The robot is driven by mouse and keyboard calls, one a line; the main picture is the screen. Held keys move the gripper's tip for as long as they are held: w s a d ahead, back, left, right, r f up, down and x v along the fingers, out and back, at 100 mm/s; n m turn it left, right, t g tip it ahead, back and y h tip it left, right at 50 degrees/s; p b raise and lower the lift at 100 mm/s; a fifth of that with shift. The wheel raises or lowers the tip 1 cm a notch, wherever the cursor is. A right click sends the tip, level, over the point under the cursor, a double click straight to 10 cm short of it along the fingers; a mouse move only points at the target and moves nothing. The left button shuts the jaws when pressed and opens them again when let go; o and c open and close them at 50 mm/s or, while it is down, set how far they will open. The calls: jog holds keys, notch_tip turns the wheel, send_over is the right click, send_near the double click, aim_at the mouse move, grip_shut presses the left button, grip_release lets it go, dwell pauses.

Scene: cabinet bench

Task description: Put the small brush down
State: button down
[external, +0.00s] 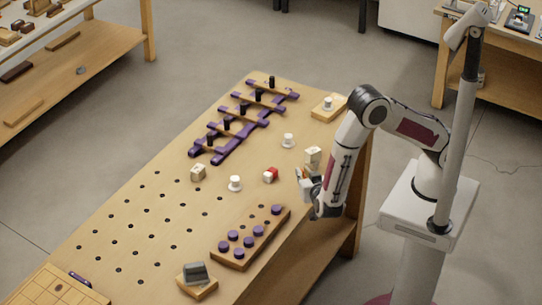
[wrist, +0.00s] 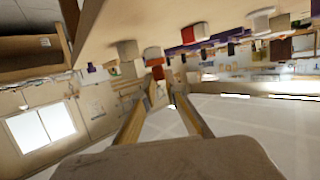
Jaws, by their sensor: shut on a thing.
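My gripper (external: 306,186) is at the right edge of the bench, low beside its top, with the wrist bent down. A small thing with orange and pale parts (external: 299,173) shows at its fingertips, and I take it to be the small brush; its shape is too small to make out. In the wrist view the two fingers (wrist: 162,84) reach forward and nearly meet. A small white and orange-red piece (wrist: 154,58) shows just beyond their tips. The jaws are shut on the brush, which is mostly hidden. I cannot tell whether it touches the bench.
A cream block (external: 312,155) stands close behind my gripper, and a red and white block (external: 271,175) lies to its left. The holed bench area (external: 150,225) at left is mostly free.

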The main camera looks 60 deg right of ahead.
jog(key=shift+f, duration=1.75)
jog(key=shift+f, duration=0.15)
jog(key=c, duration=2.1)
grip_release()
jog(key=shift+r, duration=0.2)
jog(key=shift+v, duration=6)
